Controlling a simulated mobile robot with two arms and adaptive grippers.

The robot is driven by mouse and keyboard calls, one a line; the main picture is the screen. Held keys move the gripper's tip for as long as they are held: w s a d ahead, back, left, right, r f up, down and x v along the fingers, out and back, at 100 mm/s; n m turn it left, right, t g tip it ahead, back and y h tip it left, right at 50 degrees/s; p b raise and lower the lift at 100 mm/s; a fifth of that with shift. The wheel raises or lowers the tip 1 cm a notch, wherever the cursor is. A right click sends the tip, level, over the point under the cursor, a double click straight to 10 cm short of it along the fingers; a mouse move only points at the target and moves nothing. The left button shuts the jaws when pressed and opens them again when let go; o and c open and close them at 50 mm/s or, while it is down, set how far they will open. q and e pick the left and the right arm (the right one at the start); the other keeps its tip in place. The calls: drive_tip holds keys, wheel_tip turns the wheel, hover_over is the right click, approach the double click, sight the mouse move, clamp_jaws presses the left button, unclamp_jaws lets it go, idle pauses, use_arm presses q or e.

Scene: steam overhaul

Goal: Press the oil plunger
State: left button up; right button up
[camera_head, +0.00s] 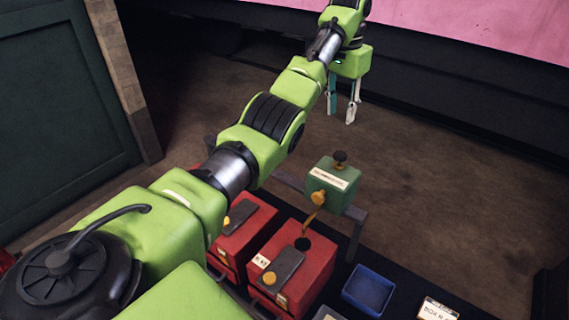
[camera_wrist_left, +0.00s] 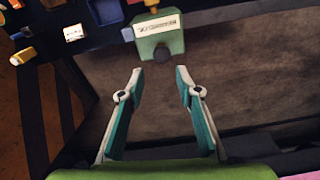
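A green oiler box (camera_head: 333,186) with a white label stands at the back edge of the dark bench. Its dark plunger knob (camera_head: 340,157) sticks up from the top, and a brass spout (camera_head: 318,198) is on its front. My left gripper (camera_head: 341,108) hangs beyond and above the box, apart from it. The left wrist view shows the gripper (camera_wrist_left: 158,76) open and empty, with the plunger knob (camera_wrist_left: 161,54) ahead, between the lines of the fingers. The green box (camera_wrist_left: 158,36) also shows there, beyond the fingertips. My right gripper is in neither view.
Two red boxes (camera_head: 312,267) with dark lids and yellow knobs stand on the bench under my left arm. A blue tray (camera_head: 387,288) and a labelled card (camera_head: 437,310) lie to their right. Brown floor (camera_head: 440,190) behind the bench is clear.

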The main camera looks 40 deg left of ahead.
use_arm(q)
drive_tip(key=a+f+t+b, duration=0.1)
drive_tip(key=a+f, duration=0.1)
drive_tip(key=w+a+f+n+t+b, duration=0.1)
drive_tip(key=a+f+b, duration=0.1)
drive_tip(key=f, duration=0.1)
drive_tip(key=w+a+f+n+t+y+b, duration=0.1)
drive_tip(key=a+f, duration=0.1)
drive_tip(key=shift+w+f, duration=0.1)
drive_tip(key=shift+f, duration=0.1)
clamp_jaws()
drive_tip(key=s+a+f+n+t+y+b, duration=0.1)
drive_tip(key=a+f+n+t+y+b, duration=0.15)
drive_tip(key=a+t+b, duration=0.2)
drive_tip(key=s+d+m+t+h+b, duration=0.2)
drive_tip(key=s+d+t+b, duration=0.4)
drive_tip(key=d, duration=0.5)
drive_tip(key=s+m+b, duration=0.1)
drive_tip(key=s+b, duration=0.1)
drive_tip(key=s, duration=0.1)
drive_tip(key=shift+s+r+t+h, duration=0.15)
drive_tip(key=shift+r+t+h, duration=0.1)
drive_tip(key=shift+t+h, duration=0.1)
drive_tip(key=shift+d, duration=0.1)
